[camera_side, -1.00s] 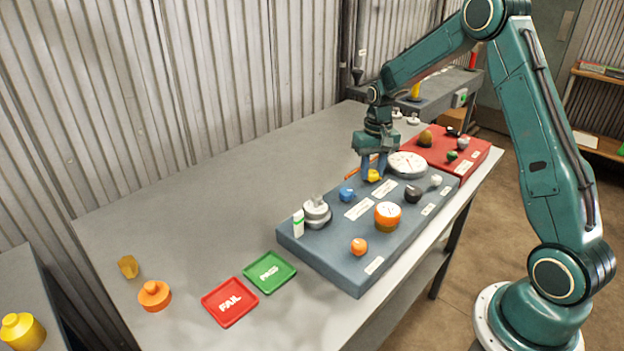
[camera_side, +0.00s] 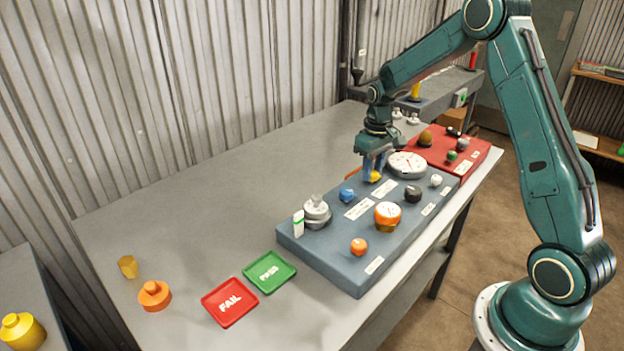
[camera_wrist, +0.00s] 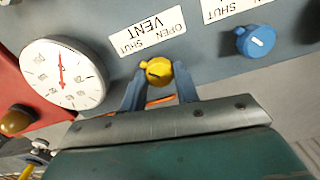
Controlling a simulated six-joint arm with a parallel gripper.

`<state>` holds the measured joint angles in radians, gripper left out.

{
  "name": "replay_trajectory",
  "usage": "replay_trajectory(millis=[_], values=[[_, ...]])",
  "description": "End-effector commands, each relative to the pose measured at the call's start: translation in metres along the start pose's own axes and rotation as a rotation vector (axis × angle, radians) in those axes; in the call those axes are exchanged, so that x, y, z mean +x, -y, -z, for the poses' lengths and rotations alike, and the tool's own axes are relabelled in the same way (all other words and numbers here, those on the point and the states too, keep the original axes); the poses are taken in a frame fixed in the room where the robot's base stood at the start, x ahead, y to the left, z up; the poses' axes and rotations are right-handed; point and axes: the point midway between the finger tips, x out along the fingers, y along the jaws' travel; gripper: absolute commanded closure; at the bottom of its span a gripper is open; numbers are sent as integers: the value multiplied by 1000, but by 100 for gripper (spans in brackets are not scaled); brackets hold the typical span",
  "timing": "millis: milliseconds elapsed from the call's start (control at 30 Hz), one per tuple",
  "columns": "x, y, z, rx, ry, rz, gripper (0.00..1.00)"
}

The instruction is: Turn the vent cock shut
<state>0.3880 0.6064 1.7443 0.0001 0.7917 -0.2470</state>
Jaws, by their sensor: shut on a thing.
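The vent cock is a yellow knob (camera_wrist: 159,71) on the grey-blue panel (camera_side: 335,265). It also shows in the side view (camera_side: 375,177), partly hidden by my fingers. In the wrist view a white label (camera_wrist: 148,32) beside it reads VENT, with OPEN and SHUT marks. The knob's small pointed tab sticks out to the left in that view. My gripper (camera_wrist: 160,88) is shut on the yellow knob, with one blue finger on each side. In the side view my gripper (camera_side: 374,168) reaches down to the panel from above.
A white dial gauge (camera_wrist: 62,75) stands close to the yellow knob. A blue knob (camera_wrist: 256,41) is on its other side. An orange-rimmed gauge (camera_side: 387,214) and a dark knob (camera_side: 413,194) are nearby. Red FAIL (camera_side: 230,302) and green PASS (camera_side: 270,272) trays lie on the open table.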

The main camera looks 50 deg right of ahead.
Motion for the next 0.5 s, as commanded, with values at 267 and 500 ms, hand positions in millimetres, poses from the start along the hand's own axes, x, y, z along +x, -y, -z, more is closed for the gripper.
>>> replay_trajectory(millis=[267, 500], values=[[-1, 0, 1, 0, -2, 0, 48], [-1, 0, 0, 0, -1, 0, 48]])
